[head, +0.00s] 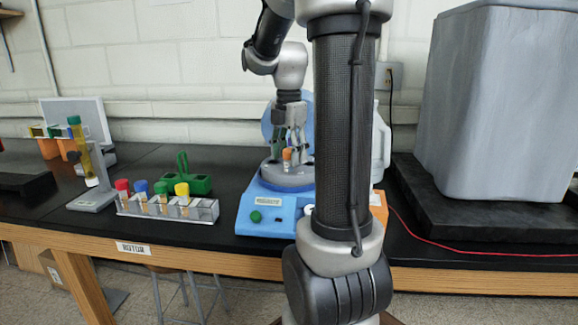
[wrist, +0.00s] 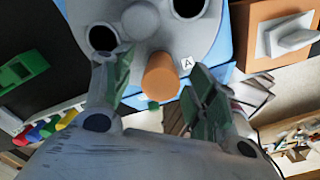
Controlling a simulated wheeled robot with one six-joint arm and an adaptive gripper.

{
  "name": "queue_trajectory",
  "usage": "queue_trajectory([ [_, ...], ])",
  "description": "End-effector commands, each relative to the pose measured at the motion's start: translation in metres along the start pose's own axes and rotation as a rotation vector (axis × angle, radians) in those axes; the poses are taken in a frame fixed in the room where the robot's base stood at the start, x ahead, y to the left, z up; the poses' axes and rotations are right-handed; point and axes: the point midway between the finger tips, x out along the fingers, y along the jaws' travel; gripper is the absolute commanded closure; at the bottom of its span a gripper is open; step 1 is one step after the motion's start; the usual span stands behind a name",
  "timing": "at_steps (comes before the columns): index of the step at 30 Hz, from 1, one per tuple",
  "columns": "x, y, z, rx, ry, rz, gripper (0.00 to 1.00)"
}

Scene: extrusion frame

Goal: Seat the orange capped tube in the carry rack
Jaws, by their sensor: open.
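The orange capped tube (head: 287,155) stands upright in the grey rotor of the blue centrifuge (head: 262,213); its orange cap (wrist: 160,75) shows in the wrist view, its lower part hidden in the rotor. My gripper (head: 290,146) points down over the rotor. Its fingers (wrist: 152,82) are open on either side of the cap, with a gap visible. The green carry rack (head: 196,184), with an upright handle, stands on the bench left of the centrifuge. Part of it shows at the left of the wrist view (wrist: 18,72).
A clear rack (head: 205,211) with red, blue, green and yellow capped tubes stands in front of the carry rack. A tilted tube on a grey stand (head: 95,195) is farther left. A large grey box (head: 510,110) is at right. The centrifuge's blue lid stands raised behind the rotor.

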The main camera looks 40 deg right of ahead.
Motion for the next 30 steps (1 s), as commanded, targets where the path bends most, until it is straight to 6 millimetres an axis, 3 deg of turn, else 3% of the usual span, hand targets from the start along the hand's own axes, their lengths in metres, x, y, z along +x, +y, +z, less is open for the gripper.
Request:
queue_trajectory([
  [7, 0.003, 0.000, 0.000, 0.000, 0.000, 0.001, 0.43],
  [15, 0.003, 0.000, 0.000, 0.000, 0.000, 0.001, 0.86],
  [25, 0.002, 0.000, 0.000, 0.000, -0.001, 0.001, 0.86],
  [30, -0.020, 0.001, 0.000, 0.000, -0.002, 0.003, 0.86],
])
